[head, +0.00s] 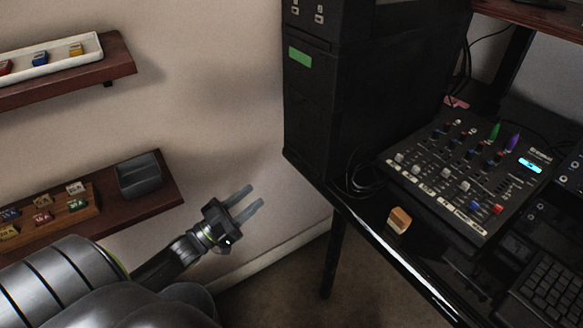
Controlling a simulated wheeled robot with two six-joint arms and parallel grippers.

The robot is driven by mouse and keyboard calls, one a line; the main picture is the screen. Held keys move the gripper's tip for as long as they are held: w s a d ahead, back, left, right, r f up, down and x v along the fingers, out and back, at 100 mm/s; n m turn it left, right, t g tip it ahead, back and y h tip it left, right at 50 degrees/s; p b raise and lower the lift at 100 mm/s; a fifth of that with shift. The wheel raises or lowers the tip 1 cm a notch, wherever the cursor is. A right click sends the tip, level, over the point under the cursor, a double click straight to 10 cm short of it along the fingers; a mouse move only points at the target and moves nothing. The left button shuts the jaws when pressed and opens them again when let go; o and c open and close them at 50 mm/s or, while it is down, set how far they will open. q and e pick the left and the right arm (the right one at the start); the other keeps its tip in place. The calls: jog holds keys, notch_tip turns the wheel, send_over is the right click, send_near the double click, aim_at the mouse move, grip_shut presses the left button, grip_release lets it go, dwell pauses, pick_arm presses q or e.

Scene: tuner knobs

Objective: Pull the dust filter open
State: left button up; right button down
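A black computer tower (375,95) stands on the dark desk, with a green label (300,57) on its front. I cannot make out a separate dust filter on it; the lower front is dark and looks closed. My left gripper (255,194) is in front of the wall, left of the tower's lower corner and apart from it. Its two fingers are spread with nothing between them, pointing up and right. My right gripper is not in view.
Two wall shelves (160,205) with small coloured blocks, a tray and a dark grey holder (139,175) are at the left. A mixer (470,175), a small wooden block (399,220), cables and a keyboard (550,290) are on the desk. A desk leg (333,262) stands below the tower.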

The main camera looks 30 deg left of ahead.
aim_at(294, 163)
pick_arm(q)
jog(key=x, duration=1.2)
jog(key=shift+w, duration=0.2)
grip_shut()
